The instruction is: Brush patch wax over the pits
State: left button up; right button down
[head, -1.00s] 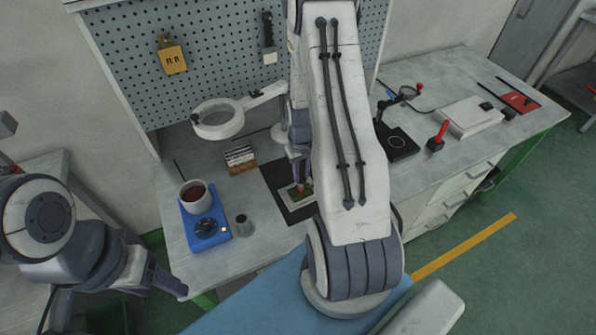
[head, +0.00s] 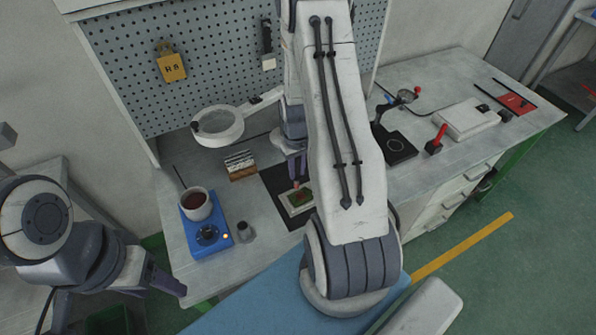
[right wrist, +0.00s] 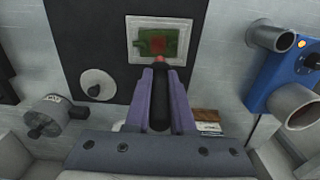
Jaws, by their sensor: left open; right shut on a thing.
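My right gripper (right wrist: 160,85) is shut on a dark-handled brush (right wrist: 160,105), whose reddish tip (right wrist: 159,62) is at the edge of a green piece (right wrist: 160,42) with a reddish patch. The green piece lies in a pale tray (right wrist: 134,54) on a black mat (right wrist: 90,40). In the head view the tray (head: 289,210) shows partly behind my right arm. Whether the tip touches the piece I cannot tell, and no pits can be made out. A blue heater (head: 190,230) carries a pot of dark red wax (head: 196,199). My left gripper (head: 120,300) is open and empty, left of the bench.
A magnifier ring (head: 218,139) stands over the bench behind a small rack (head: 241,172). A small grey cup (head: 245,232) is right of the heater. A black plate (head: 398,150), red-handled tool (head: 436,140) and white box (head: 467,118) are at the right.

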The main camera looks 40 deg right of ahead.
jog(key=shift+w+d+r+p, duration=0.1)
jog(key=shift+d+r+p, duration=0.15)
jog(key=shift+r+p, duration=0.5)
jog(key=shift+a+r+p, duration=0.1)
jog(key=shift+r+p, duration=1.15)
jog(key=shift+r, duration=0.7)
jog(key=shift+f, duration=0.1)
